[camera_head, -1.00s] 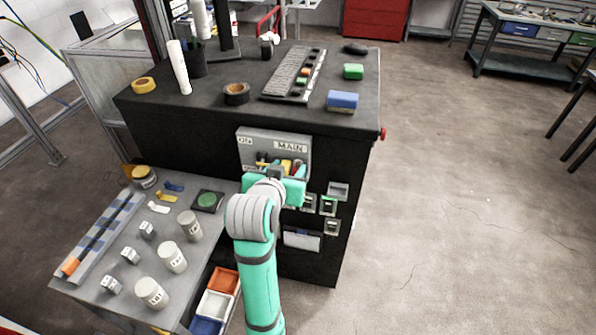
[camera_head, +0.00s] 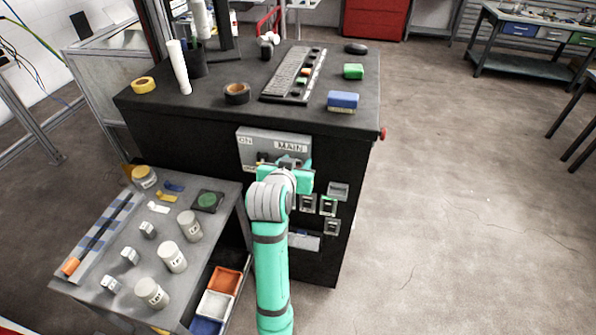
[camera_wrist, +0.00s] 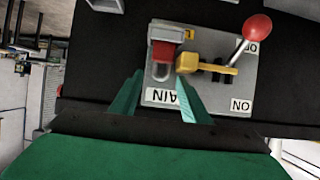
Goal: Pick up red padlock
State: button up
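The red padlock (camera_wrist: 165,54) with its grey shackle hangs on the grey MAIN switch panel (camera_wrist: 160,96) in the wrist view. A yellow hasp piece (camera_wrist: 190,64) is right beside it. My gripper (camera_wrist: 160,77) is open, its two green fingers to either side of the padlock's shackle in the picture. I cannot tell whether they touch it. In the head view my gripper (camera_head: 288,178) is in front of the MAIN panel (camera_head: 258,146) and hides its lower part; I cannot make out the padlock there.
A lever with a red ball knob (camera_wrist: 257,27) sticks out of the panel close to the padlock. Small boxes (camera_head: 328,206) are mounted on the cabinet front at right. A side table (camera_head: 110,262) with jars and tags stands at left.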

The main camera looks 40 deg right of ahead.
grip_shut()
jog(key=shift+r, duration=0.1)
